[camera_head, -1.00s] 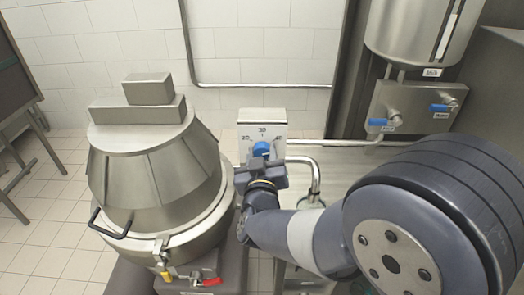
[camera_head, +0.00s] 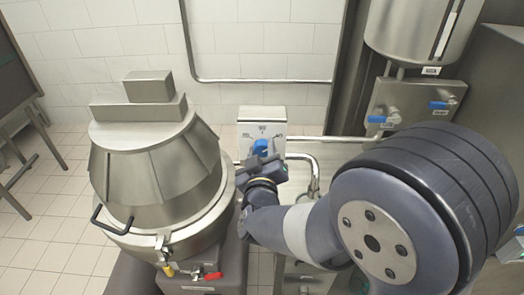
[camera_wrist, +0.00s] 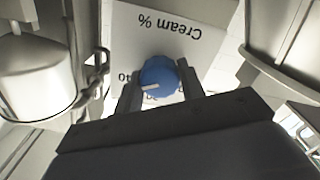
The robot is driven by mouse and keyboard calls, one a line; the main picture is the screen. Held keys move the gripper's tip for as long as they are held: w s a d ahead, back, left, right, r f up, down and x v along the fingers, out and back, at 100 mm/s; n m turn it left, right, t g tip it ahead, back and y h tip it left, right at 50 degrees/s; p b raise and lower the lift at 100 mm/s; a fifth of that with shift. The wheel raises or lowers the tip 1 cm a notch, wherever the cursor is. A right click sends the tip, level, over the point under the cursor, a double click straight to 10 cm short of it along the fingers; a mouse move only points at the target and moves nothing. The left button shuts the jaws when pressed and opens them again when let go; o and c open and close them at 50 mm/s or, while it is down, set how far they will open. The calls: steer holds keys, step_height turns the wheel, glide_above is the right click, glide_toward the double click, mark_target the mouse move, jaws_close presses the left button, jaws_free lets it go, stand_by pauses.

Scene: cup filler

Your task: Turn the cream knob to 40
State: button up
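The cream knob (camera_wrist: 159,76) is blue and round with a white pointer line. It sits on a pale panel (camera_wrist: 165,28) marked "Cream %", upside down in the wrist view. The pointer aims left and slightly down there, near the 40 mark. My gripper (camera_wrist: 160,84) has one finger on each side of the knob, and both appear to touch its sides. In the head view the knob (camera_head: 264,147) shows just beyond my gripper (camera_head: 262,160), on the front of the white dial box (camera_head: 262,114). My gripper hides the knob's lower part there.
A large steel vessel (camera_head: 150,190) with a black handle stands close at the left of my gripper. A bent steel pipe (camera_head: 314,170) runs just to the right. Blue-handled taps (camera_head: 378,119) are on a steel panel at the back right.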

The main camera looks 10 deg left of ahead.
steer(key=o, duration=0.4)
steer(key=shift+o, duration=0.2)
steer(key=b+v, duration=0.1)
steer(key=v, duration=1)
steer(key=shift+w+a, duration=0.1)
steer(key=p+x, duration=0.1)
steer(key=x, duration=1)
